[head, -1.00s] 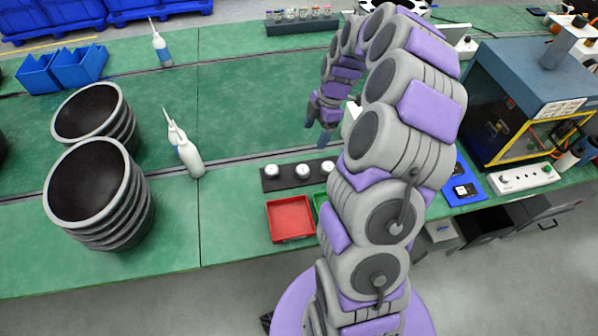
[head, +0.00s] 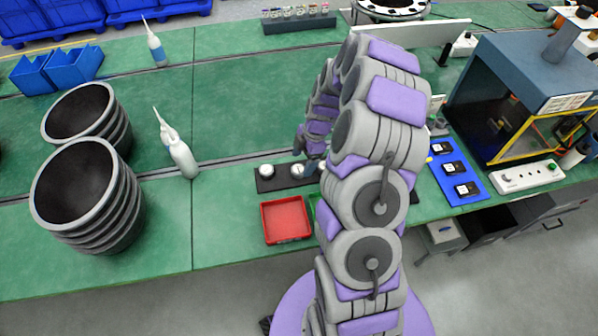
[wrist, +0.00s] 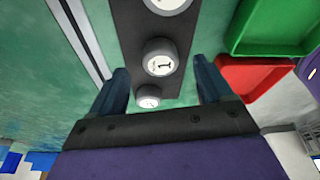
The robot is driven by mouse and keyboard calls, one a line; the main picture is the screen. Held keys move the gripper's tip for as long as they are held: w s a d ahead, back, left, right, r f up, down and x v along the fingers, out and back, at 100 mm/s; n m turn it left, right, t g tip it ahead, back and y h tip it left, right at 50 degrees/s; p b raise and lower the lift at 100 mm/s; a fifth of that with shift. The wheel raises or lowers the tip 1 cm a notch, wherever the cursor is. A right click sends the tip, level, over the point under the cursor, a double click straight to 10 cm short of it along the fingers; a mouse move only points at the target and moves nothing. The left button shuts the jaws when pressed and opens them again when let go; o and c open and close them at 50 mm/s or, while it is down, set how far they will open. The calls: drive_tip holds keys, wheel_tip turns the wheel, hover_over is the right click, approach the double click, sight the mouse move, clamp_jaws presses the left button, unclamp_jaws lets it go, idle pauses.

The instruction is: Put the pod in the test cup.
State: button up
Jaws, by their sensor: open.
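The left white piece (head: 266,170) is clear in the head view, and the middle one is partly behind my gripper (head: 306,165). In the wrist view, my gripper (wrist: 160,68) is open and empty, its two dark fingers spread either side of the row. Another white piece (wrist: 148,97) lies nearer the palm.
A red tray (head: 286,220) sits in front of the strip, with a green tray (wrist: 280,25) beside it. A blue mat (head: 470,196) with black blocks lies right of my arm. White bottles (head: 180,155) and dark ribbed tubs (head: 120,205) stand left.

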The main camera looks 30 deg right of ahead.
sight(299, 168)
drive_tip(key=x, duration=0.3)
drive_tip(key=shift+d+b, duration=0.2)
drive_tip(key=shift+b, duration=0.1)
drive_tip(key=shift+a+f, duration=0.2)
drive_tip(key=shift+a, duration=0.1)
drive_tip(key=shift+a+r, duration=0.1)
drive_tip(key=shift+a, duration=0.3)
drive_tip(key=shift+c, duration=1.2)
drive_tip(key=shift+d, duration=0.5)
drive_tip(key=c, duration=0.6)
drive_tip(key=shift+a, duration=0.35)
drive_tip(key=c, duration=0.4)
drive_tip(key=shift+r, duration=0.1)
